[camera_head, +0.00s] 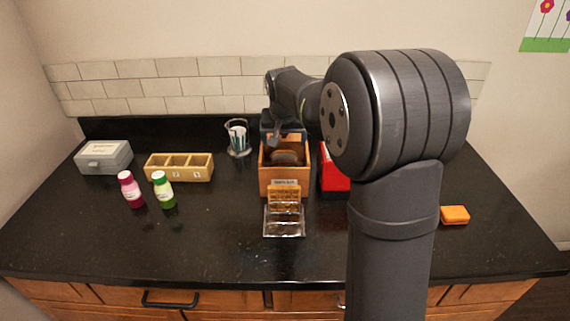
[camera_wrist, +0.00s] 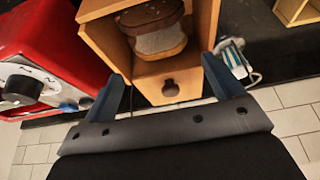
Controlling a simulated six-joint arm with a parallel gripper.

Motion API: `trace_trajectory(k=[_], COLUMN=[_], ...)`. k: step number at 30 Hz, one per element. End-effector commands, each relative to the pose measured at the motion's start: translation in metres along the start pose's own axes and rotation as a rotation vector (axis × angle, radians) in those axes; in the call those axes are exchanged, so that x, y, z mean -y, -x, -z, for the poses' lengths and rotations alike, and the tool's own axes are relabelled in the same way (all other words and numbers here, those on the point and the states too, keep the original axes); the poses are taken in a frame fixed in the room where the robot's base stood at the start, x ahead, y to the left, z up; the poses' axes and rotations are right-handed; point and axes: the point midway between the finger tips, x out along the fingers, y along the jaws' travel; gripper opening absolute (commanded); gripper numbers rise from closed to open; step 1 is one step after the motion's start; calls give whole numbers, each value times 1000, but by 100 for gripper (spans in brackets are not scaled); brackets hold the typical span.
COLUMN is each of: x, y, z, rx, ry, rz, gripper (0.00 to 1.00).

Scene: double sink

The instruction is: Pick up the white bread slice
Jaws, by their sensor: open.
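Bread with a brown crust and a pale cut face (camera_wrist: 160,42) sits inside an open wooden box (camera_wrist: 98,8) in the wrist view. Whether it is one slice or several I cannot tell. In the head view the bread (camera_head: 284,158) shows as a brown shape inside the same box (camera_head: 285,182). My gripper (camera_wrist: 163,72) is open and empty, its two fingers apart at the box's wall-side end. Between them is a wooden panel with a round dark knob or hole (camera_wrist: 170,88). The fingers are apart from the bread. In the head view my arm partly hides the gripper.
A red appliance with a dial (camera_wrist: 30,80) stands close beside the box. A clear-lidded tray (camera_head: 285,219) lies before the box. Two bottles (camera_head: 131,190) stand left. The front counter is clear.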

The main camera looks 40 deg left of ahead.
Motion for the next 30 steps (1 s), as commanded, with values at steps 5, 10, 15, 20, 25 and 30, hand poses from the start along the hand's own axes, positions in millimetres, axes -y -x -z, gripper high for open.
trace_trajectory(k=[5, 10, 15, 20, 25, 30], x=[0, 0, 0, -1, 0, 0], y=[-35, -48, -64, -91, -106, -107], z=[0, 0, 0, 0, 0, 0], rx=[2, 0, 1, 1, -2, -2], ry=[0, 0, 0, 0, 0, 0], rz=[0, 0, 0, 0, 1, 1], gripper=[85, 85, 85, 85, 85, 85])
